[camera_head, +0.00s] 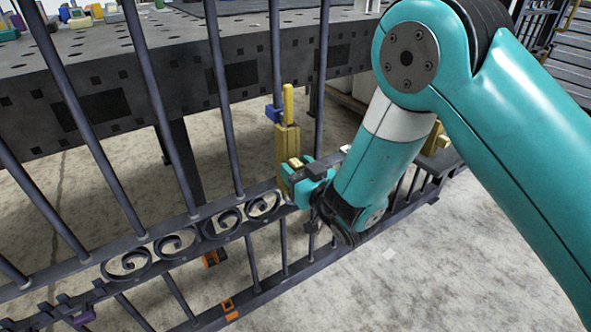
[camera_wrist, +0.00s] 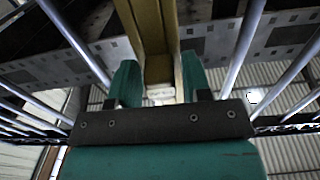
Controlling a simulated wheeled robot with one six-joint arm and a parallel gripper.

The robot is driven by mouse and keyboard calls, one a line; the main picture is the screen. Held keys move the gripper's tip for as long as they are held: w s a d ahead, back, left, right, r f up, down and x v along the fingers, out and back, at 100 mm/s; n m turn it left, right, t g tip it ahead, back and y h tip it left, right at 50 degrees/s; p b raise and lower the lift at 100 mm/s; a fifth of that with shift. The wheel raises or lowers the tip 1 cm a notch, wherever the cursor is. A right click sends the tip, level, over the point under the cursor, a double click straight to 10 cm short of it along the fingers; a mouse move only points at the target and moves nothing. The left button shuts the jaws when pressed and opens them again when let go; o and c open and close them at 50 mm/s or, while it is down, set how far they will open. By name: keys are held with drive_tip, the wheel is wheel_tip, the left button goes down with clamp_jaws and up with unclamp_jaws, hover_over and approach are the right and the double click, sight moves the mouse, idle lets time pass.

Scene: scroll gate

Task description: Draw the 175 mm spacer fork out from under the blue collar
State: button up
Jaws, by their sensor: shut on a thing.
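The blue collar (camera_head: 272,113) sits on an upright gate bar, near the middle of the head view. The yellow spacer fork (camera_head: 286,148) stands upright along that bar just below the collar, with a thinner yellow piece rising above it. My gripper (camera_head: 300,172) is shut on the fork near its lower end, coming from the right. In the wrist view the yellow fork (camera_wrist: 150,30) runs up between the teal fingers of my gripper (camera_wrist: 158,82). The collar cannot be made out there. Whether the fork's top touches the collar cannot be told.
The dark gate has several upright bars and a scroll-work rail (camera_head: 175,245). A perforated bench (camera_head: 100,75) stands behind with small coloured objects. Concrete floor is open in front, right.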

drive_tip(key=shift+s+d+b, duration=0.35)
drive_tip(key=shift+s+b, duration=0.25)
drive_tip(key=shift+b, duration=0.2)
drive_tip(key=b+v, duration=0.4)
drive_tip(key=v, duration=0.6)
drive_tip(key=shift+b, duration=0.4)
idle(0.7)
drive_tip(key=shift+w, duration=0.1)
